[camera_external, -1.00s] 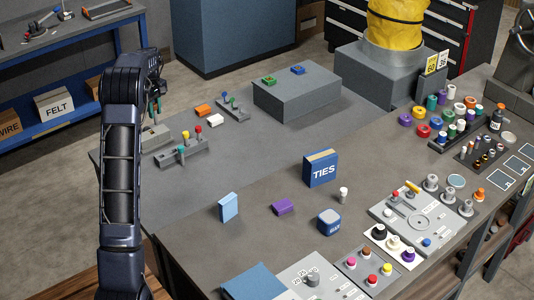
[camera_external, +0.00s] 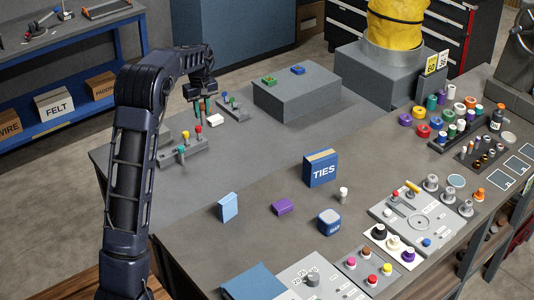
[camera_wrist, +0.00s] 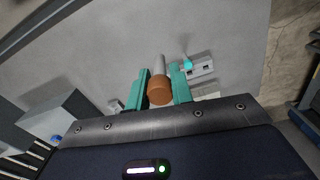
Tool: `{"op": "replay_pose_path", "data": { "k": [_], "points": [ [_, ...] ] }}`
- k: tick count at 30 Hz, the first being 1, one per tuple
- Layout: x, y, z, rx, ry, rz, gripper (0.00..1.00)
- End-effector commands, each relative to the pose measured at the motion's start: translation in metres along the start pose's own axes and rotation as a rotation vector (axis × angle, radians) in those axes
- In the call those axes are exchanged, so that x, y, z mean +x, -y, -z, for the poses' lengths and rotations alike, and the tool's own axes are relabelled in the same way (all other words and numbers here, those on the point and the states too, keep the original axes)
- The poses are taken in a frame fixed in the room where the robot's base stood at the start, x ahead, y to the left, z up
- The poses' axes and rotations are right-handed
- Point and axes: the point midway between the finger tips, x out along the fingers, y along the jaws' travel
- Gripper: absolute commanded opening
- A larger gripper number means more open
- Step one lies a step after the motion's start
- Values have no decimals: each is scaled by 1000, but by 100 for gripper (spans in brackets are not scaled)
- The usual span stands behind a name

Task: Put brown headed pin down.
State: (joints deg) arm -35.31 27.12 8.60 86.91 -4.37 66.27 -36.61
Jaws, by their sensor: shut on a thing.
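The brown headed pin (camera_wrist: 159,92) is between the two teal fingers of my gripper (camera_wrist: 159,74) in the wrist view. Its round brown head faces the camera and its pale grey shaft points away. My gripper is shut on it. I cannot tell how far the pin's tip is from the table.
A white block (camera_external: 215,120) lies just in front. Another rack (camera_external: 182,152) holds red, yellow and green pins. A grey raised box (camera_external: 296,94) is farther right.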

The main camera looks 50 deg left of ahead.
Motion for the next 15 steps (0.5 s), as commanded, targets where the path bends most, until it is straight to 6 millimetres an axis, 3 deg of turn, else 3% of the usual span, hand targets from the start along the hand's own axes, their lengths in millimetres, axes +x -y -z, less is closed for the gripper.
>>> {"op": "replay_pose_path", "data": {
  "k": [1,6,15],
  "points": [
    [-3,-13,-21,49,0,-1,0],
    [-9,-46,-88,212,2,-1,0],
    [-17,-85,-208,501,2,-1,0]
  ]
}}
